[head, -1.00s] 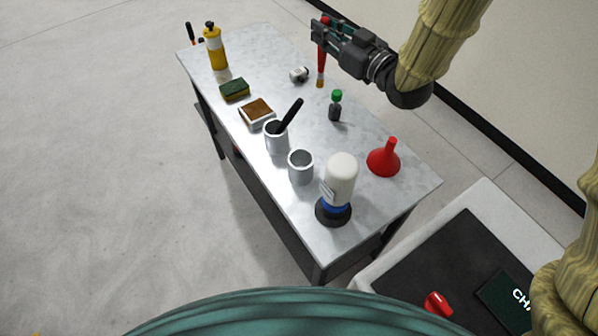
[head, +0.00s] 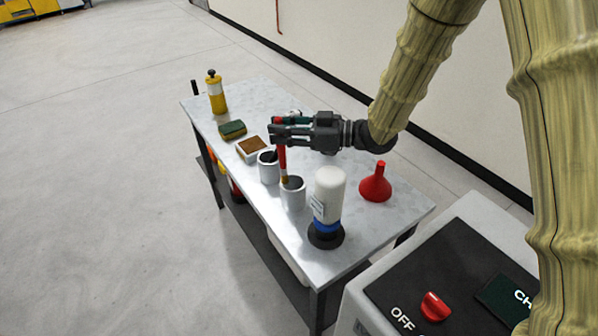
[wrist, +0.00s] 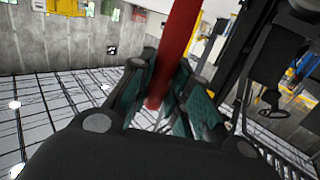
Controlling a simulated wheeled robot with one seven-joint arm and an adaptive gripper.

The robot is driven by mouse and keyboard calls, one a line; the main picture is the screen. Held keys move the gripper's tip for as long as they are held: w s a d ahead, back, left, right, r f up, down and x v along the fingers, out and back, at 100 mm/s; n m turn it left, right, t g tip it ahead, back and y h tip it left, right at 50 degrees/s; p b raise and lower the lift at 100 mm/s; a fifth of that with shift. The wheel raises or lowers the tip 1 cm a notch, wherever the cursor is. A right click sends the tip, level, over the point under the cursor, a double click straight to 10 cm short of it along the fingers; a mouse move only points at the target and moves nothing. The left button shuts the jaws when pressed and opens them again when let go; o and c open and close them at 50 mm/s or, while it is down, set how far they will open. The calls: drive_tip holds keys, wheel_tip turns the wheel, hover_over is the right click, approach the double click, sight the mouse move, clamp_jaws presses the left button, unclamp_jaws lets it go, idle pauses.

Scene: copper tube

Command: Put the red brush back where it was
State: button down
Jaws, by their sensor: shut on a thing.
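The red brush (head: 282,160) hangs upright from my gripper (head: 279,131), bristles down. My gripper is shut on its red handle, which also shows between the fingers in the wrist view (wrist: 177,50). The brush's lower end appears at the mouth of the nearer grey metal cup (head: 293,195) in the head view. I cannot tell whether the tip is inside the cup, above it or in front of it.
On the metal table (head: 270,235) a white bottle on a dark base (head: 328,200) stands close right of the cups. A red funnel (head: 376,183) is further right. A brown-topped dish (head: 251,149), a sponge (head: 232,130) and a yellow bottle (head: 216,95) line the left.

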wheel_tip(320, 180, down, 3)
drive_tip(key=shift+w+d+f, duration=0.1)
drive_tip(key=d, duration=0.1)
drive_tip(key=s+d+f, duration=0.1)
drive_tip(key=d, duration=0.1)
drive_tip(key=shift+s+f, duration=0.25)
drive_tip(key=shift+f, duration=0.1)
drive_tip(key=shift+w+a+f, duration=0.2)
drive_tip(key=shift+a+f, duration=0.15)
drive_tip(key=shift+f, duration=0.3)
drive_tip(key=shift+w+a+f, duration=0.2)
drive_tip(key=shift+a+f, duration=0.1)
drive_tip(key=shift+f, duration=0.3)
drive_tip(key=c, duration=1.4)
unclamp_jaws()
drive_tip(key=shift+w+a, duration=0.1)
drive_tip(key=shift+a, duration=0.05)
drive_tip(key=shift+o, duration=0.2)
approach(285, 149)
drive_tip(key=d+f, duration=0.2)
drive_tip(key=d, duration=0.2)
drive_tip(key=shift+a+b, duration=0.15)
drive_tip(key=shift+b, duration=0.3)
